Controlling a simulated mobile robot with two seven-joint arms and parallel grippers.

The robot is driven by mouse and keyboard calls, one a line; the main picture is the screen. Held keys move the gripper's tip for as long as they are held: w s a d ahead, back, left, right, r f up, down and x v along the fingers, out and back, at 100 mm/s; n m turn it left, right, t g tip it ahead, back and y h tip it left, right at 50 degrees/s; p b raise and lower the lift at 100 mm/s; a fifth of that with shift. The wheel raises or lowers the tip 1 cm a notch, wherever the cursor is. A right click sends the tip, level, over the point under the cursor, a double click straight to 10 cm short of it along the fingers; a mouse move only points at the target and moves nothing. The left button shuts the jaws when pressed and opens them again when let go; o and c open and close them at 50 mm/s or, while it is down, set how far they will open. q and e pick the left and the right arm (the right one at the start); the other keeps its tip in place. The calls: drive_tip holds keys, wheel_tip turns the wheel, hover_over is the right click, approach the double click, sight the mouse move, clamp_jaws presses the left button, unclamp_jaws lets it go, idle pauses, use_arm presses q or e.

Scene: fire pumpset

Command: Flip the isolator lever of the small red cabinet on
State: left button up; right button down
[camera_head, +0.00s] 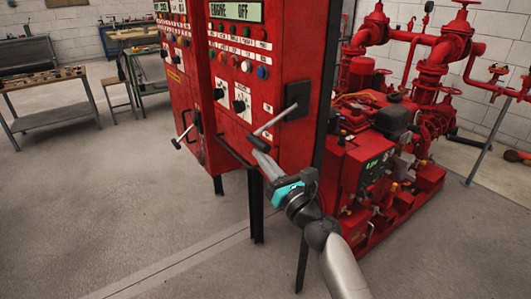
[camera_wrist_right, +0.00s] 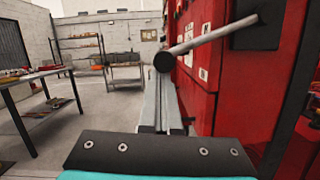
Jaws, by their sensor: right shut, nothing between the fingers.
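A red cabinet (camera_head: 258,90) with a display reading "ENGINE OFF" stands in the middle of the head view. Its isolator lever (camera_head: 277,119) is a grey rod that slants down and left from a black plate (camera_head: 298,99) to a black knob. In the right wrist view the lever (camera_wrist_right: 215,35) ends in the round black knob (camera_wrist_right: 163,62), just beyond my fingertips. My right gripper (camera_head: 262,160) is shut and empty, its fingertips just below the knob. I cannot tell whether they touch. It also shows in the right wrist view (camera_wrist_right: 161,85). My left gripper is not in view.
A second red cabinet (camera_head: 184,80) with its own lever (camera_head: 184,132) adjoins on the left. A red pump set (camera_head: 385,150) stands close on the right. Workbenches (camera_head: 45,85) stand at the back left. The floor at front left is clear.

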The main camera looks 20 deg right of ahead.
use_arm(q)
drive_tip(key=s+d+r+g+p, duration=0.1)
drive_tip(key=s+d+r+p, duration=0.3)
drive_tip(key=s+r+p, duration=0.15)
use_arm(e)
drive_tip(key=r+m, duration=0.1)
drive_tip(key=r, duration=0.1)
drive_tip(key=a+r+m+h, duration=0.1)
drive_tip(key=r+m, duration=0.1)
drive_tip(key=shift+s+a+r, duration=0.15)
drive_tip(key=shift+s+r, duration=0.05)
drive_tip(key=shift+r, duration=0.05)
use_arm(q)
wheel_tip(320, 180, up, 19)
drive_tip(key=p, duration=1.9)
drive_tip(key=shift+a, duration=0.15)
use_arm(e)
wheel_tip(320, 180, up, 12)
drive_tip(key=m+h, duration=0.3)
drive_tip(key=m, duration=0.6)
hover_over(257, 142)
drive_tip(key=v, duration=0.2)
drive_tip(key=shift+w+d+r, duration=0.1)
drive_tip(key=shift+w+d, duration=0.05)
drive_tip(key=shift+d, duration=0.2)
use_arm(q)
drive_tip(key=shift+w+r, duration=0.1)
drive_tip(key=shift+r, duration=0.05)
use_arm(e)
drive_tip(key=shift+r, duration=0.15)
